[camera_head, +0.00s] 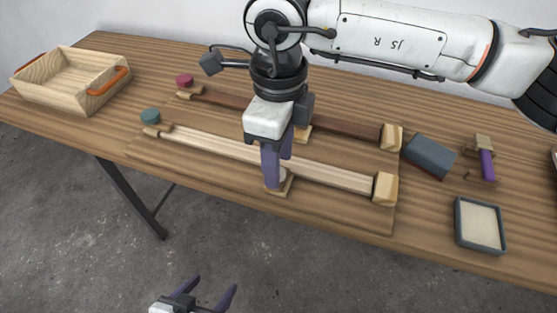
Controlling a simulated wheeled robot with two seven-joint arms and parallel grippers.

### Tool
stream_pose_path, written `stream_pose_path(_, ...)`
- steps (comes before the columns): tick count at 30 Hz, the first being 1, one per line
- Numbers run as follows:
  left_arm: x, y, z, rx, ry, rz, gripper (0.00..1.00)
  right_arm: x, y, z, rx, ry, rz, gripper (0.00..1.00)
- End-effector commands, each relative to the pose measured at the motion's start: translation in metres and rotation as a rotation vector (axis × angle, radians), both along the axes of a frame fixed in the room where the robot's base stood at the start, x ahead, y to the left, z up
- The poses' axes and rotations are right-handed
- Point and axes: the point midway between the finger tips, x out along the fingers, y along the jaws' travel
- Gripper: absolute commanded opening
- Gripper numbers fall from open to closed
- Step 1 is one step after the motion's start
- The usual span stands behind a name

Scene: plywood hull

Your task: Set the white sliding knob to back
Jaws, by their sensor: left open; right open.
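The white sliding knob (283,175) sits on a small wooden slider on the pale front rail (335,177), right of the rail's middle. My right gripper (279,172) points down at it, with its purple fingers open around or just beside the knob. The fingers hide most of the knob, and I cannot tell whether they touch it. My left gripper (208,296) is open and empty, low at the bottom of the picture, away from the table.
A dark rail (345,125) runs behind the pale one, with its slider (303,133) partly hidden. Wooden blocks cap the rail ends. A wooden crate (68,84) stands left. A blue-grey block (428,156), a purple-handled tool (486,162) and a tray (459,225) lie right.

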Motion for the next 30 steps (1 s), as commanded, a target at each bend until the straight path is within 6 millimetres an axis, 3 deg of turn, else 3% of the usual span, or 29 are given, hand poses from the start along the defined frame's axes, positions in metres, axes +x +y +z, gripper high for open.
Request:
stream_pose_path(9, 0.000, 0.000, -0.006, 0.002, 0.004, 0.000, 0.67, 0.001, 0.000, 0.061, 0.000, -0.003, 0.001, 0.42)
stream_pose_path(15, 0.000, 0.000, -0.005, 0.001, 0.001, 0.001, 0.67, 0.000, 0.000, 0.087, 0.000, 0.000, 0.002, 0.42)
stream_pose_path(30, 0.001, -0.001, -0.003, -0.001, -0.002, -0.001, 0.67, 0.000, 0.000, 0.093, -0.001, 0.000, 0.002, 0.42)
